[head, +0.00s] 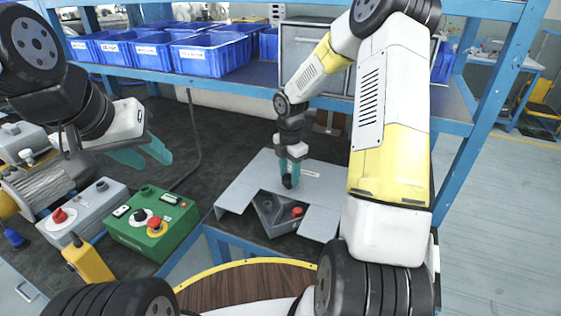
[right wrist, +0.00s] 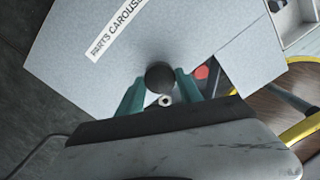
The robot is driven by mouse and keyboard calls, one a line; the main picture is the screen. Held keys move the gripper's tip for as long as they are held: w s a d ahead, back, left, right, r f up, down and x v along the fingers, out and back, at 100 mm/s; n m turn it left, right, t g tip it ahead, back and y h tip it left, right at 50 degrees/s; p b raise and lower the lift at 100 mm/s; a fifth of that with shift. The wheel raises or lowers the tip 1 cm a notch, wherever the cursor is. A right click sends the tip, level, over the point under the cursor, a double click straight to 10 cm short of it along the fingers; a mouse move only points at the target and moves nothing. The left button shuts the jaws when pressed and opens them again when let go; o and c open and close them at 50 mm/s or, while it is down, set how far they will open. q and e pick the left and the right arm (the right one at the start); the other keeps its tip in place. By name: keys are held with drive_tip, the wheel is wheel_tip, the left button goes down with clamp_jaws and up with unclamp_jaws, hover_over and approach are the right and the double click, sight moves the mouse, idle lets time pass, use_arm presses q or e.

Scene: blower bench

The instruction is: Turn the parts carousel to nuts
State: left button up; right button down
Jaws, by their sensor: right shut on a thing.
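The parts carousel is a grey flat-topped unit (head: 240,190) on the bench, and its label "PARTS CAROUS…" shows in the right wrist view (right wrist: 118,28). An opening in its top shows a grey compartment (head: 268,212) and a red piece (head: 297,212); the red also shows in the right wrist view (right wrist: 202,72). My right gripper (head: 289,178) points down and is shut on a black round knob (right wrist: 160,77) on the carousel top. I cannot tell which part the opening shows. My left gripper (head: 142,153) is open and empty, above the bench at left.
A green control box (head: 152,228) with red and black controls stands left of the carousel. A grey box with a red button (head: 82,212) and a yellow device (head: 88,260) are further left. Blue bins (head: 210,55) line the shelf above. A round wooden top (head: 245,285) is in front.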

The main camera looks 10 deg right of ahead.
drive_tip(key=shift+d+n, duration=0.1)
drive_tip(key=shift+n, duration=4.2)
drive_tip(key=c, duration=0.8)
unclamp_jaws()
drive_tip(key=shift+m, duration=0.3)
